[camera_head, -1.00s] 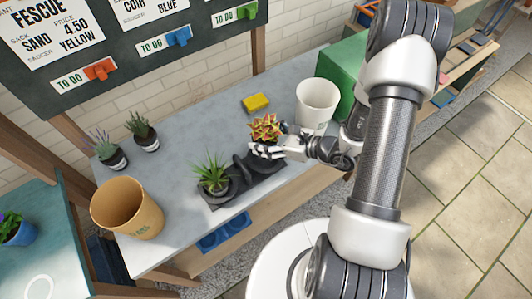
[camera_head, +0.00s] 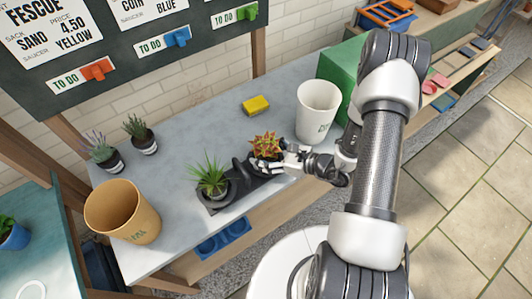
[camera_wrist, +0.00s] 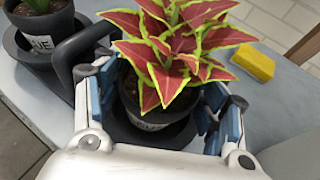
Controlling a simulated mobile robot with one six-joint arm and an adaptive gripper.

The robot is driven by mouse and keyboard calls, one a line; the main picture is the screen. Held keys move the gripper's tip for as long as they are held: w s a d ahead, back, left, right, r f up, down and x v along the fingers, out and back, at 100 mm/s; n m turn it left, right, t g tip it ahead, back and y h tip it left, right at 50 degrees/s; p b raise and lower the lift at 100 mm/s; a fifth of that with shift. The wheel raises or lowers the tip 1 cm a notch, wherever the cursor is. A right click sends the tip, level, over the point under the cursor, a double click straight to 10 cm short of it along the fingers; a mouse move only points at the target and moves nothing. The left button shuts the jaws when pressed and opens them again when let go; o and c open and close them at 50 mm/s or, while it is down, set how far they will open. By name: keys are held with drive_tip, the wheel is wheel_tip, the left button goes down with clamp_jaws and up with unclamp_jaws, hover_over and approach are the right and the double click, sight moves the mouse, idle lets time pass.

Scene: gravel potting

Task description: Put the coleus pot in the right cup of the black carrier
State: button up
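The coleus pot (camera_wrist: 150,122) is dark, with red leaves edged in yellow-green. It also shows in the head view (camera_head: 265,147) at the right end of the black carrier (camera_head: 240,193). It stands roughly upright, low in the right cup (camera_wrist: 178,143), whose rim shows around its near side; leaves hide much of the pot. My gripper (camera_wrist: 160,105) has its blue-padded fingers on both sides of the pot, close against it, and appears shut on it. The fescue pot (camera_head: 211,188) stands in the left cup, and the carrier handle rises between them.
A yellow sponge-like block (camera_head: 256,105) lies behind the carrier. A white bucket (camera_head: 318,110) and a green box (camera_head: 345,70) stand to the right. A tan bucket (camera_head: 122,212) and two small potted plants (camera_head: 140,135) are at left. The grey tabletop between them is clear.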

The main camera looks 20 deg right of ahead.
drive_tip(key=o, duration=0.5)
drive_tip(key=shift+c, duration=0.2)
drive_tip(key=shift+r, duration=0.1)
drive_tip(key=shift+d+r+p, duration=0.1)
drive_tip(key=shift+r+p, duration=0.1)
drive_tip(key=shift+p, duration=0.15)
drive_tip(key=p+v, duration=0.2)
drive_tip(key=v, duration=0.9)
drive_tip(key=s+a+r+n+g, duration=0.3)
drive_tip(key=a+r+n+g, duration=0.15)
drive_tip(key=r+n, duration=0.3)
drive_tip(key=s+a+r+n+g, duration=0.2)
drive_tip(key=a+r+n+g, duration=0.25)
drive_tip(key=r+n, duration=0.35)
drive_tip(key=s+r+n+t+h, duration=0.2)
drive_tip(key=s+r+n+h, duration=0.2)
drive_tip(key=r, duration=0.3)
drive_tip(key=s+d+r+n+t+h, duration=0.1)
drive_tip(key=s+r+n+t+h, duration=0.1)
drive_tip(key=s+r+n+h, duration=0.3)
wheel_tip(320, 180, up, 2)
drive_tip(key=shift+d+n, duration=0.35)
drive_tip(key=shift+n, duration=0.9)
